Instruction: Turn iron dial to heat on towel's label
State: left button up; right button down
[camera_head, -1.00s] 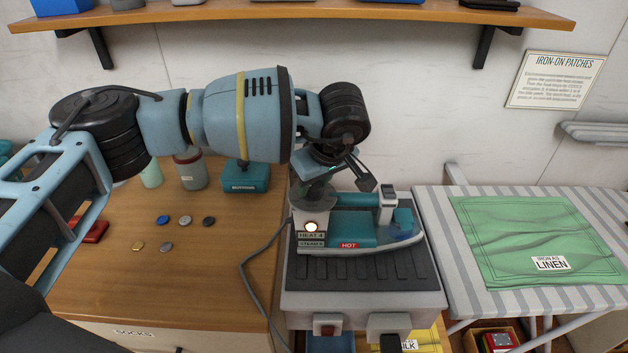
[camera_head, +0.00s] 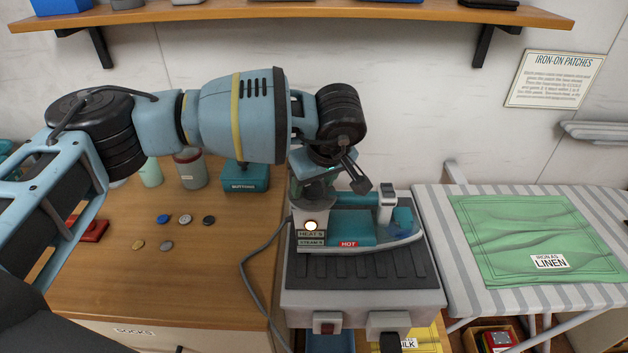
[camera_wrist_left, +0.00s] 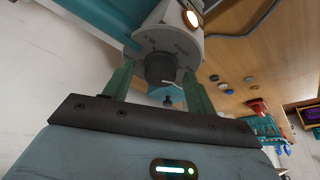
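The teal and grey iron (camera_head: 358,225) rests on a ribbed grey stand, with a glowing round light and a red HOT tag. Its heat readout (camera_head: 311,233) is too blurred to read surely. The green towel (camera_head: 530,225) lies on the ironing board; its label (camera_head: 550,261) reads IRON AS LINEN. My left gripper (camera_head: 312,196) is at the iron's rear end. In the left wrist view, its two green fingers stand apart on either side of the dark round dial (camera_wrist_left: 160,68), with gaps visible. My right gripper is out of view.
The iron's cord (camera_head: 247,275) hangs along the wooden counter's edge. Several buttons (camera_head: 185,219), jars (camera_head: 190,169) and a teal BUTTONS box (camera_head: 245,177) are on the counter. A striped ironing board (camera_head: 470,292) stands at right. A shelf (camera_head: 300,14) runs above.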

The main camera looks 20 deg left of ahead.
aim_at(321, 205)
pick_arm(q)
jog(key=shift+s+d+r, duration=0.1)
jog(key=shift+d+r, duration=0.05)
jog(key=shift+r, duration=0.4)
jog(key=v, duration=0.6)
jog(key=shift+r, duration=0.35)
jog(key=shift+s+d, duration=0.1)
jog(key=shift+s, duration=0.05)
jog(key=shift+s+f, duration=0.1)
jog(key=shift+f, duration=0.05)
